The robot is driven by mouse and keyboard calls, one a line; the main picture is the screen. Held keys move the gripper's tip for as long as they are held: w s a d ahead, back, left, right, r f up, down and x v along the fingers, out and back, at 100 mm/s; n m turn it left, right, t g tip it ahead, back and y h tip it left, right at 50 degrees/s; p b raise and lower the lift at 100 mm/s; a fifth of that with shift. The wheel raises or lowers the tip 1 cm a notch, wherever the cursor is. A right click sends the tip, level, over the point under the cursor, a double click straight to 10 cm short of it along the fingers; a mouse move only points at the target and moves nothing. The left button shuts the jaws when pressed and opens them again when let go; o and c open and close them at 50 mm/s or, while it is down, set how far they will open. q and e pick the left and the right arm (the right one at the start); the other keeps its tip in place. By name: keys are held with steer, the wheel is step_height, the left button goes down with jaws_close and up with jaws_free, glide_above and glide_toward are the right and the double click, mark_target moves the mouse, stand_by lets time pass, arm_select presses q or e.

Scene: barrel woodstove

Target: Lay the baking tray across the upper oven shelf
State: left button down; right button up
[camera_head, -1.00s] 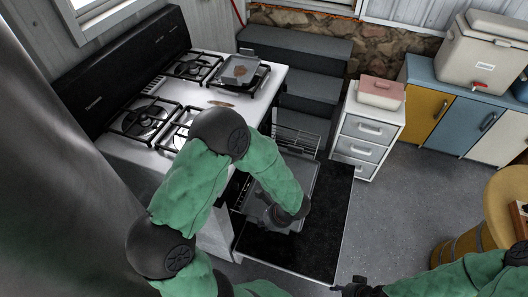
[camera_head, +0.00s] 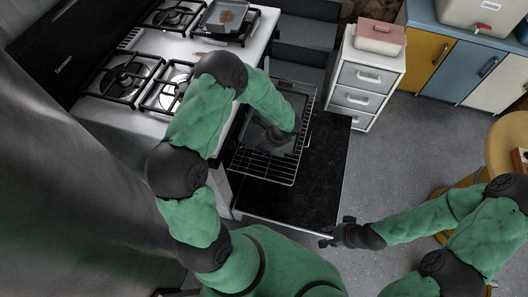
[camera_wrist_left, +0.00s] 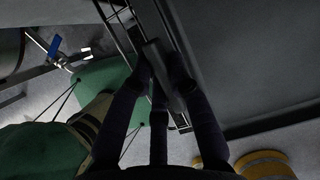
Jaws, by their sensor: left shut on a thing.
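The grey baking tray (camera_head: 256,136) lies over the back part of a wire oven rack (camera_head: 266,168) that sticks out above the open oven door (camera_head: 315,180). Bare rack wires show in front of it. My left gripper (camera_head: 277,140) is shut on the tray near its front edge; the arm hides part of the tray. In the left wrist view the fingers (camera_wrist_left: 162,75) close on a dark, thin edge, with rack wires beside it. Whether the tray rests fully on the rack is unclear. My right gripper (camera_head: 328,236) is at the door's front corner; its fingers are too small to read.
The stove top (camera_head: 195,50) with burners and a grey pan (camera_head: 222,16) is at the left. A white drawer unit (camera_head: 366,75) stands right of the oven, close to the door. Floor is clear to the right, up to a round wooden table (camera_head: 505,140).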

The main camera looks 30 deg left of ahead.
arm_select(q)
steer(key=shift+w+a+f+b, duration=0.15)
steer(key=shift+w+a+f, duration=0.05)
steer(key=shift+w+f, duration=0.3)
steer(key=shift+w+a+f+b, duration=0.15)
steer(key=shift+w+f, duration=0.2)
steer(key=shift+f, duration=0.15)
steer(key=f, duration=0.1)
steer(key=f+b, duration=0.1)
steer(key=f, duration=0.1)
steer(key=shift+w+f, duration=0.2)
steer(key=shift+f, duration=0.05)
steer(key=shift+r, duration=0.1)
steer(key=shift+f+b, duration=0.2)
steer(key=shift+b, duration=0.1)
steer(key=c, duration=1.2)
jaws_free()
steer(key=shift+s, duration=0.1)
steer(key=shift+o, duration=0.2)
steer(key=shift+r, duration=0.15)
